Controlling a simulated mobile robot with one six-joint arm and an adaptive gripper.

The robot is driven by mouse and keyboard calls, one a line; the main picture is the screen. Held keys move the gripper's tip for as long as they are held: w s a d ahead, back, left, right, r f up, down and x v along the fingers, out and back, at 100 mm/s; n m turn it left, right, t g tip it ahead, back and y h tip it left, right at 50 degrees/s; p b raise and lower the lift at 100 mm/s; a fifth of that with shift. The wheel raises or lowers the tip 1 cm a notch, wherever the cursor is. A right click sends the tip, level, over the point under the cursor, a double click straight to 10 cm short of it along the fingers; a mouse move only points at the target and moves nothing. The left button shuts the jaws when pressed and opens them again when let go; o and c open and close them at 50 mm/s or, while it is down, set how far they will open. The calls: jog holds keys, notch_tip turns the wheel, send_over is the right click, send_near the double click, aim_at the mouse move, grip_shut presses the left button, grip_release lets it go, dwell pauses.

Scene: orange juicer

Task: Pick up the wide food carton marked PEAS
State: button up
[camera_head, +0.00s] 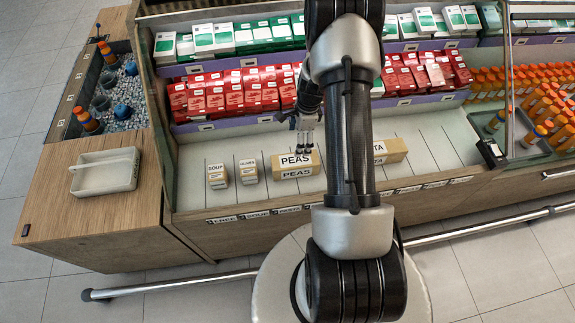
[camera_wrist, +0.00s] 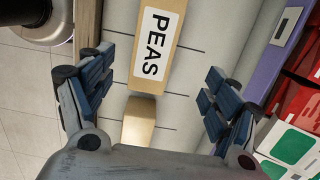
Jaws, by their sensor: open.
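The wide PEAS carton (camera_head: 296,166) is tan with a white label and lies on the white lower shelf. In the wrist view the PEAS carton (camera_wrist: 158,45) shows its label at the top centre, beyond the fingertips. My gripper (camera_head: 304,140) is just above and behind the carton in the head view. In the wrist view my gripper (camera_wrist: 150,85) has its two blue-padded fingers wide apart, with nothing between the pads at their tips. The carton's far end is cut off by the top edge of the wrist view.
A tan carton ending in "TA" (camera_head: 391,151) lies to the right, partly hidden by my arm. Red boxes (camera_head: 233,92) fill the shelf behind. A white tray (camera_head: 105,172) sits left.

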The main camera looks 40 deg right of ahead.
aim_at(294, 166)
jog(key=f+b, duration=0.1)
jog(key=f, duration=0.2)
jog(key=f+b, duration=0.1)
jog(key=f, duration=0.3)
jog(key=a+f, duration=0.1)
jog(key=f, duration=0.2)
jog(key=shift+w+f+b, duration=0.25)
jog(key=shift+f+b, duration=0.1)
jog(key=shift+b, duration=0.05)
jog(key=f, duration=0.1)
jog(key=f+b, duration=0.1)
jog(key=f, duration=0.1)
jog(key=a+f, duration=0.1)
jog(key=shift+s+f+b, duration=0.2)
jog(key=shift+s+b, duration=0.1)
jog(key=shift+b, duration=0.1)
jog(key=shift+w+f, duration=0.1)
jog(key=shift+f, duration=0.4)
jog(key=shift+r, duration=0.1)
jog(key=c, duration=1.3)
jog(key=shift+r, duration=0.1)
